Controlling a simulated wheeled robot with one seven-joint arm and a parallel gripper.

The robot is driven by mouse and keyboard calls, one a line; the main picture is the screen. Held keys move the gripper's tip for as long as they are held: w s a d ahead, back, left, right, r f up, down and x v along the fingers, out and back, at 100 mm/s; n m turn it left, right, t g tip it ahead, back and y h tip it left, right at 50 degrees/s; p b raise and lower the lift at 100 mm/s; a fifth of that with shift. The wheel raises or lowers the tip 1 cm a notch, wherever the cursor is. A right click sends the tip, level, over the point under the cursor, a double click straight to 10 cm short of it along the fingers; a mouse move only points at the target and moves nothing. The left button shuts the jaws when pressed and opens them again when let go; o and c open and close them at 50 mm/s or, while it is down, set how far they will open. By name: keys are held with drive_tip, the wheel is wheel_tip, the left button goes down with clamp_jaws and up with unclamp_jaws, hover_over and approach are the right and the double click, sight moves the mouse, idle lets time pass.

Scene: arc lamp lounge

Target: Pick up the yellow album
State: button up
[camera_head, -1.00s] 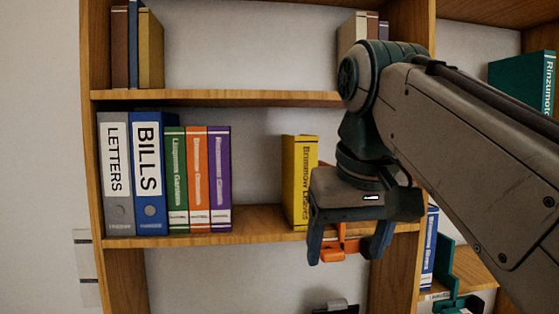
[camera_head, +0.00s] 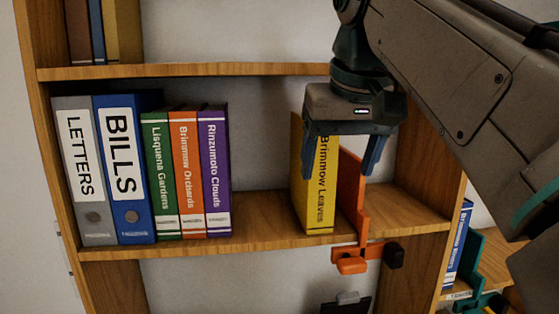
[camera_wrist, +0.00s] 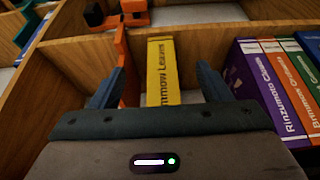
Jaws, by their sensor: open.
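The yellow album (camera_head: 319,195), with "Brimmow Leaves" on its spine, stands upright on the middle shelf, a gap to the right of the purple album. My gripper (camera_head: 338,172) is open in front of its upper part, and one finger covers part of the album's left side. In the wrist view the yellow album (camera_wrist: 162,72) shows between my two open fingers (camera_wrist: 160,88), with room on both sides. I cannot tell whether the fingers reach past its spine.
An orange bookend (camera_head: 352,210) clamped to the shelf edge stands just right of the yellow album. Purple (camera_head: 214,170), orange (camera_head: 187,175) and green (camera_head: 160,175) albums and two binders stand left. Bare shelf (camera_head: 262,212) lies between. An upper shelf (camera_head: 190,71) runs above.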

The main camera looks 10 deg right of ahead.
sight(324, 149)
drive_tip(key=w+p, duration=0.2)
drive_tip(key=w, duration=0.5)
drive_tip(key=shift+w, duration=0.25)
drive_tip(key=shift+s+f, duration=0.1)
drive_tip(key=shift+f, duration=0.25)
drive_tip(key=shift+w+f, duration=0.2)
drive_tip(key=shift+f, duration=0.05)
drive_tip(key=shift+r, duration=0.1)
clamp_jaws()
